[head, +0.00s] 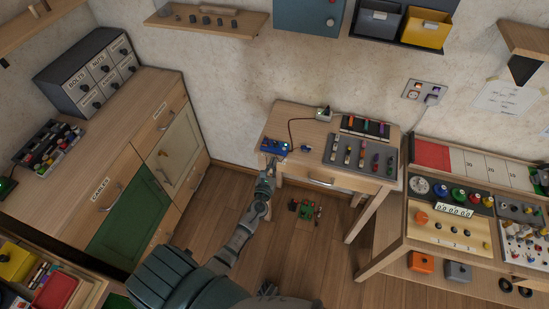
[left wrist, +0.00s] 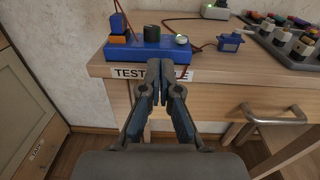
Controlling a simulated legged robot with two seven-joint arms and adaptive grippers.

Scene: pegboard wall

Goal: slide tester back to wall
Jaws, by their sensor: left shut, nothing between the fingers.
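The blue tester (head: 272,145) sits at the left front of the small wooden table (head: 277,119), close to the front edge. In the left wrist view the tester (left wrist: 120,49) is a long blue block with a black knob, a silvery round part and an orange-and-blue piece on top. My left gripper (head: 270,161) is shut and empty. In the left wrist view its fingertips (left wrist: 154,66) are in front of the tester's near face and overlap its lower edge; I cannot tell whether they touch. They partly hide the table's front label. My right gripper is not in view.
A red wire runs from the tester to a small box with a green light (head: 323,114) by the wall. A small blue servo (left wrist: 230,42) lies right of the tester. A grey tool tray (head: 342,162) fills the table's right side. A drawer handle (left wrist: 273,117) juts out below.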

